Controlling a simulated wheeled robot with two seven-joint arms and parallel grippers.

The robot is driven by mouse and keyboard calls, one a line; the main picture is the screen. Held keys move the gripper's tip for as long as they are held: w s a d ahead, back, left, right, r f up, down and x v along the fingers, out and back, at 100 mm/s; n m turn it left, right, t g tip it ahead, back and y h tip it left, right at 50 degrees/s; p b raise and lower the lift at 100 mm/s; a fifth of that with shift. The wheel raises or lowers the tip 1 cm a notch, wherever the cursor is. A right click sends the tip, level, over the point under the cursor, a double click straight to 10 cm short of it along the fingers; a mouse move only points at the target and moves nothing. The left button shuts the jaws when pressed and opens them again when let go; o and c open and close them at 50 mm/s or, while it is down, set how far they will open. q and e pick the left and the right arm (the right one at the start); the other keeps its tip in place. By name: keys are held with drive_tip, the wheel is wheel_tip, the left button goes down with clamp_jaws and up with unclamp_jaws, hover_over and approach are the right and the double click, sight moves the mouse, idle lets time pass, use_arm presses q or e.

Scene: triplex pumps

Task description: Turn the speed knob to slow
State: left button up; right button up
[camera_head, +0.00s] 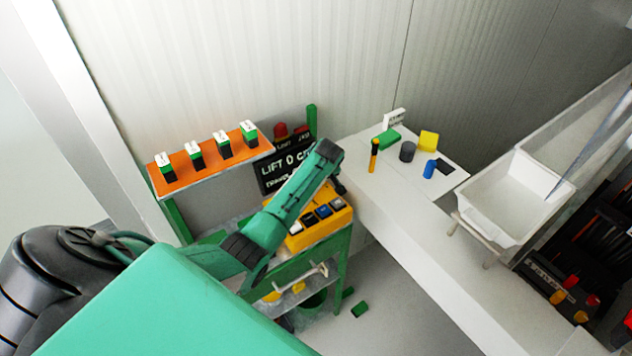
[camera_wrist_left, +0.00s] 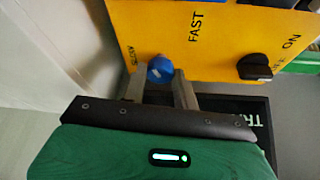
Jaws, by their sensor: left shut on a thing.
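The yellow control box (camera_head: 343,217) stands on the green cart in the head view. In the left wrist view its yellow panel (camera_wrist_left: 222,45) fills the top. A blue speed knob (camera_wrist_left: 160,68) sits there between the words SLOW (camera_wrist_left: 131,57) and FAST (camera_wrist_left: 195,26). My left gripper (camera_wrist_left: 160,78) is shut on the blue knob, one finger on each side. A small pale mark shows on the knob, but its exact pointing is hard to tell. In the head view my left arm hides the knob and the fingertips. My right gripper is not in view.
A black knob (camera_wrist_left: 254,68) by ON and OFF sits right of the blue one. A black sign (camera_head: 284,170) stands behind the box. An orange shelf (camera_head: 240,151) holds several green-and-black blocks. A white bench (camera_head: 375,192) with loose coloured parts lies to the right.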

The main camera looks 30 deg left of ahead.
use_arm(q)
drive_tip(key=n, duration=0.1)
drive_tip(key=n+g, duration=0.1)
drive_tip(key=n, duration=0.1)
drive_tip(key=shift+w+d+f+y+b, duration=0.1)
drive_tip(key=shift+w+d+y+b, duration=0.05)
drive_tip(key=shift+y+b, duration=0.2)
drive_tip(key=n+g+b, duration=0.1)
drive_tip(key=n, duration=0.1)
drive_tip(key=shift+w+n+b, duration=0.15)
drive_tip(key=shift+n+b, duration=0.2)
drive_tip(key=shift+n, duration=0.05)
drive_tip(key=n+b, duration=0.1)
drive_tip(key=n, duration=0.1)
drive_tip(key=n+g+b, duration=0.1)
drive_tip(key=n+b, duration=0.1)
drive_tip(key=shift+w+f+g, duration=0.1)
drive_tip(key=shift+g, duration=0.2)
drive_tip(key=shift+w+n+g+b, duration=0.1)
drive_tip(key=shift+n+g+b, duration=0.4)
drive_tip(key=shift+n+b, duration=0.95)
drive_tip(key=shift+r, duration=0.2)
drive_tip(key=o, duration=1)
drive_tip(key=shift+c, duration=0.2)
